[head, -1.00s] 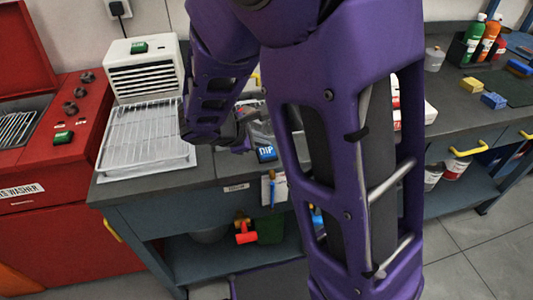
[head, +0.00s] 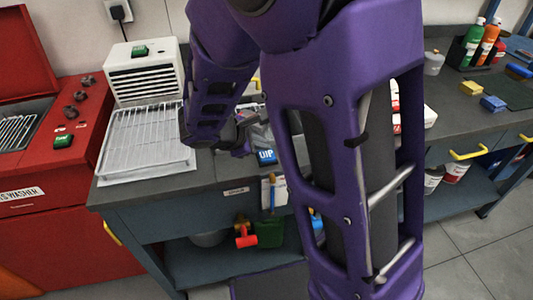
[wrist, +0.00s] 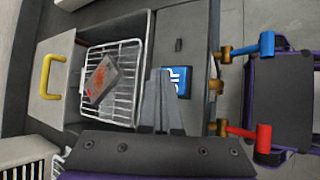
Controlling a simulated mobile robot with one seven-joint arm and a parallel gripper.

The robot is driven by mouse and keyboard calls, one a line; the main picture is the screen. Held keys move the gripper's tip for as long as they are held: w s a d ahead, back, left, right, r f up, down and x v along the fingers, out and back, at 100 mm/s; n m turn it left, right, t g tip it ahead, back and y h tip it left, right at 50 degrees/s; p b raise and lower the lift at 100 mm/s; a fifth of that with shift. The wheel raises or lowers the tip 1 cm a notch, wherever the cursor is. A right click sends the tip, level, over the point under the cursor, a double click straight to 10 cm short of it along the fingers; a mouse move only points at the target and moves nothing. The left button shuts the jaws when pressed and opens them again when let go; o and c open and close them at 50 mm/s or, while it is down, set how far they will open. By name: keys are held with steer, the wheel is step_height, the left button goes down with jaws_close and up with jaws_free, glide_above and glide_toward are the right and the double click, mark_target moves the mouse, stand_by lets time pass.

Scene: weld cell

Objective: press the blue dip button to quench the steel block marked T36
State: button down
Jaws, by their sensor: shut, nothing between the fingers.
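The blue dip button (head: 267,157) sits near the front edge of the bench, and it also shows in the wrist view (wrist: 184,82), partly hidden by my fingers. My gripper (wrist: 160,72) is shut and empty, its fingertips beside the button in that view. I cannot tell whether they touch it. In the head view my gripper (head: 246,150) is just left of the button. A grey steel block (wrist: 102,79) with a reddish patch lies tilted in a wire basket (wrist: 126,58) inside an open tank (wrist: 149,35). No T36 mark is readable on it.
A white unit with a green button (head: 139,49) and a wire rack on a tray (head: 147,140) stand left of my arm. A red washer (head: 60,170) is further left. Red (wrist: 262,138) and blue-headed (wrist: 267,44) tools hang by the bench front. My arm hides much of the bench.

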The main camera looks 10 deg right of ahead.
mark_target(263, 156)
steer(key=shift+f, duration=0.1)
stand_by(0.7)
steer(key=shift+f+b, duration=0.35)
steer(key=shift+b, duration=0.2)
steer(key=shift+f+b, duration=0.5)
steer(key=shift+f, duration=0.05)
stand_by(0.5)
steer(key=shift+r, duration=0.15)
steer(key=shift+r+p, duration=0.7)
steer(key=shift+r, duration=0.1)
step_height(263, 156, up, 5)
steer(key=p, duration=0.4)
steer(key=shift+r, duration=0.1)
steer(key=shift+d, duration=0.1)
stand_by(0.7)
